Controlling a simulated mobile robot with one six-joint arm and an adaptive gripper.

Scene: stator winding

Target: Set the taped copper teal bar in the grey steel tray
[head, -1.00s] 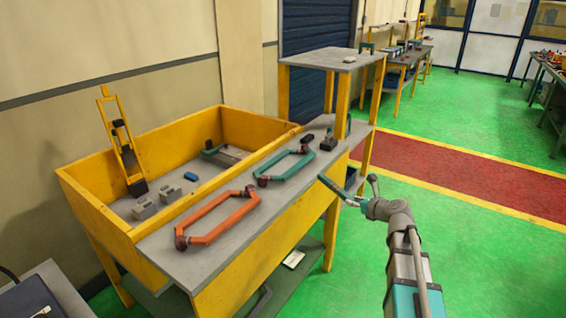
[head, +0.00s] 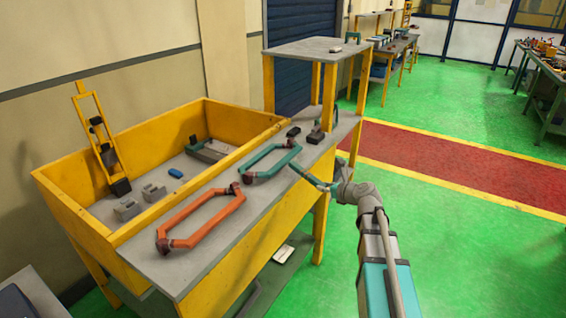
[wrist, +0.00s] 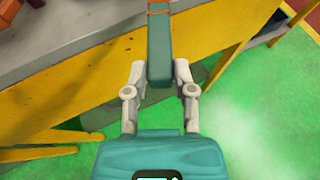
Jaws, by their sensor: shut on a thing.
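My gripper (wrist: 160,75) is shut on a teal bar (wrist: 159,50) with copper-orange tape (wrist: 159,9) around it, seen in the wrist view. In the head view my gripper (head: 337,188) holds the bar (head: 311,177) by its near end, at the right front edge of the workbench, its far end pointing up and left. Whether it touches the bench is unclear. A shallow grey tray (head: 216,148) is at the back right inside the yellow-walled bin, left of my gripper, with a small teal-and-dark piece (head: 195,142) at its left end.
On the grey bench top (head: 180,275) lie an orange coil (head: 200,218) and a teal coil (head: 270,161). The yellow bin wall (head: 200,188) stands between them and the tray. A raised grey shelf (head: 316,48) on yellow legs stands behind. Green floor is open to the right.

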